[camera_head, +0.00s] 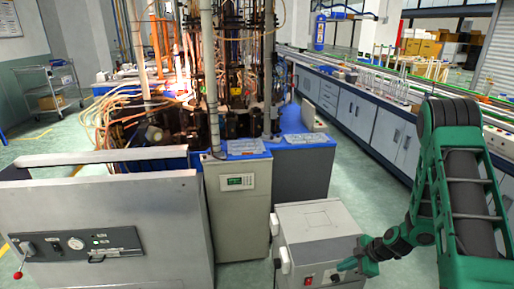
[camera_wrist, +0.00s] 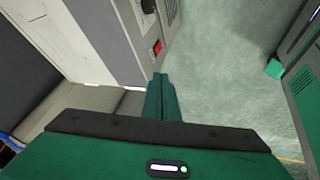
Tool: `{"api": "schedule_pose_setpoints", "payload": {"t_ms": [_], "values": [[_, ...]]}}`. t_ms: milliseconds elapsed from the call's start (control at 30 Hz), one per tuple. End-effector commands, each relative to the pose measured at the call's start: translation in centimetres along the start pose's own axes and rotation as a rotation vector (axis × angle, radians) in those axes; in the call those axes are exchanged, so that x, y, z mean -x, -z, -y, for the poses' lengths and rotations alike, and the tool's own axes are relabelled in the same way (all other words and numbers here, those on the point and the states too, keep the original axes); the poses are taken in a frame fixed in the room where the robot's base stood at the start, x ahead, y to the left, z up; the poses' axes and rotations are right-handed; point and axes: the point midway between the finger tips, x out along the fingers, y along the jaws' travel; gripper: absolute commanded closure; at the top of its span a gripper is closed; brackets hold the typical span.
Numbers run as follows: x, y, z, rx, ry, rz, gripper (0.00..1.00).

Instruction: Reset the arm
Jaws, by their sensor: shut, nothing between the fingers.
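My green arm reaches in from the right of the head view. My gripper (camera_head: 346,265) is at the front right corner of a small grey box-shaped machine (camera_head: 312,236) with a red switch. I cannot tell if it touches the machine. In the wrist view my gripper (camera_wrist: 159,76) shows two green fingers close together, with nothing between them. The red switch (camera_wrist: 158,47) of the machine is just beyond the fingertips, on a grey panel.
A large grey panel unit (camera_head: 120,215) with a gauge stands at the left. A beige cabinet (camera_head: 237,205) with a small display is behind the small machine. Long lab benches (camera_head: 385,115) run along the right. Bare floor (camera_head: 365,205) lies between the cabinets and benches.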

Motion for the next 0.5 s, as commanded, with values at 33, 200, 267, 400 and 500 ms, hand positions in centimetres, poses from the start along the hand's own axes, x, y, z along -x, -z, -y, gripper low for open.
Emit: {"api": "schedule_pose_setpoints", "payload": {"t_ms": [33, 200, 267, 400, 500], "values": [[1.8, 0.4, -0.6, -0.031, 0.004, 0.018, 1.0], [7.2, 1.1, -0.9, -0.177, 0.033, 0.089, 1.0], [9.1, 1.3, -0.8, -0.232, 0.039, 0.116, 1.0], [13.6, 1.7, -0.3, -0.369, 0.045, 0.183, 1.0], [16.9, 2.0, 0.2, -0.473, 0.041, 0.23, 1.0]]}}
